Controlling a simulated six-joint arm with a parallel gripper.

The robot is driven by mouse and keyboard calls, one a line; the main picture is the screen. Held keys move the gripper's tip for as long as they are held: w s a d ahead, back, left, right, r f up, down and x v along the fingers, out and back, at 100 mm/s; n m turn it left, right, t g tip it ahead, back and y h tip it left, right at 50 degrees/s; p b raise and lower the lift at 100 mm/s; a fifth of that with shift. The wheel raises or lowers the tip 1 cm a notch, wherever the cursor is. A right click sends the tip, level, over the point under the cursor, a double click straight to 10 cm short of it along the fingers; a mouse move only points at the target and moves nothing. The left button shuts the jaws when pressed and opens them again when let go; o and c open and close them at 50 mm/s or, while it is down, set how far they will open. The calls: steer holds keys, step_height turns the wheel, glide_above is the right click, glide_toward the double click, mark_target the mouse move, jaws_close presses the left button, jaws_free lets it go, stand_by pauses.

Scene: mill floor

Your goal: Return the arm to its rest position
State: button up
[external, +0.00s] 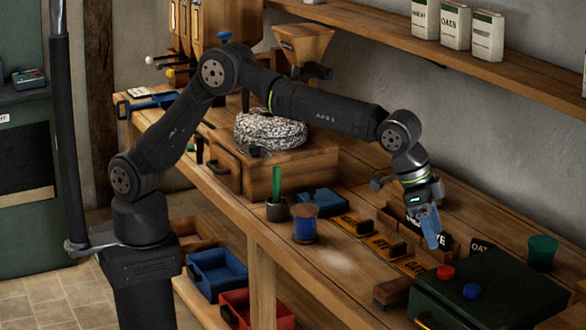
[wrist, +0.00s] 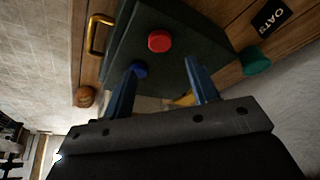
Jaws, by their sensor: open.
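My gripper (external: 432,228) is at the end of my outstretched arm, above the right part of the wooden bench. Its blue fingers point down and are apart, with nothing between them that I can see. In the wrist view my gripper (wrist: 158,85) shows both fingers spread in front of a dark green box. That box (external: 500,300) carries a red knob (external: 445,272) and a blue knob (external: 472,291). The red knob (wrist: 159,41) and blue knob (wrist: 139,70) also show in the wrist view.
Near the gripper are lettered plates (external: 385,245) and a green cup (external: 541,252). A blue spool (external: 305,224), a pot (external: 277,209) and a millstone (external: 270,131) stand further left. A shelf (external: 400,35) with sacks (external: 455,29) runs above the bench.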

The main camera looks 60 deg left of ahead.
mark_target(444, 269)
steer(key=x, duration=0.8)
steer(key=shift+f, duration=0.3)
step_height(444, 269, up, 3)
steer(key=shift+r, duration=0.8)
